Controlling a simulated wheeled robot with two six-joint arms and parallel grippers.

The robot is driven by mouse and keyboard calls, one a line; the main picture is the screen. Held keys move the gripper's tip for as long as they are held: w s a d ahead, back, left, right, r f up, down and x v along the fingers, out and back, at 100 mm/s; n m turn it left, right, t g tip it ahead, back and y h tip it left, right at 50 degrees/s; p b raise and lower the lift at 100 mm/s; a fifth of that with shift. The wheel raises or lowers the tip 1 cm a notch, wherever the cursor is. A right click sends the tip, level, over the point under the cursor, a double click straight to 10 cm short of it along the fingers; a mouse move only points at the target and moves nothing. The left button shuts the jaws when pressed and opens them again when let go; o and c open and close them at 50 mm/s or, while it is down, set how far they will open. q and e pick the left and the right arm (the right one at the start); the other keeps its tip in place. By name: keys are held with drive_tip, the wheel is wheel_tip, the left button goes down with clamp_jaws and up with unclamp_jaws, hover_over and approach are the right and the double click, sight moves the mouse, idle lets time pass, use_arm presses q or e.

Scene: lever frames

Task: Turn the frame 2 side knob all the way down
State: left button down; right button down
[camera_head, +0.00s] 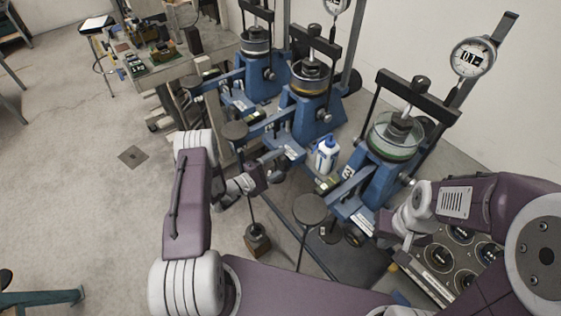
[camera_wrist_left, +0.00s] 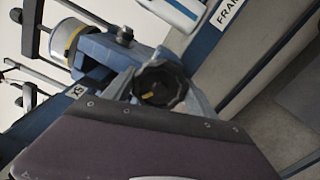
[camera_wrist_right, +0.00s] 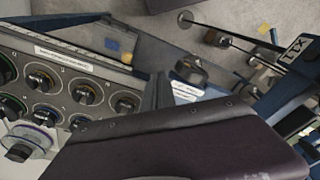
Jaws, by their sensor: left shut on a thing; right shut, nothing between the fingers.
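The frame 2 lever stand (camera_head: 312,110) is the middle blue frame in the head view. Its side knob (camera_wrist_left: 160,86) is black and lobed with a yellow mark, and it sits between the fingers of my left gripper (camera_wrist_left: 160,88) in the left wrist view. The left gripper (camera_head: 272,163) is shut on that knob; in the head view the knob is mostly hidden. My right gripper (camera_wrist_right: 162,92) is shut and empty, in front of the right frame and beside a dark knob (camera_wrist_right: 188,70), apart from it as far as I can see.
The right frame (camera_head: 385,160) carries a round gauge (camera_head: 473,56). A panel of several dials (camera_wrist_right: 60,90) lies by my right gripper. Round-topped lever pads (camera_head: 310,208) stick out in front.

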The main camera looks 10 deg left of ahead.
use_arm(q)
drive_tip(key=c, duration=0.5)
unclamp_jaws()
drive_tip(key=shift+n, duration=0.5)
drive_tip(key=shift+o, duration=0.5)
drive_tip(key=shift+w, duration=0.15)
drive_tip(key=shift+a, duration=0.1)
drive_tip(key=p+v, duration=0.1)
drive_tip(key=v, duration=0.5)
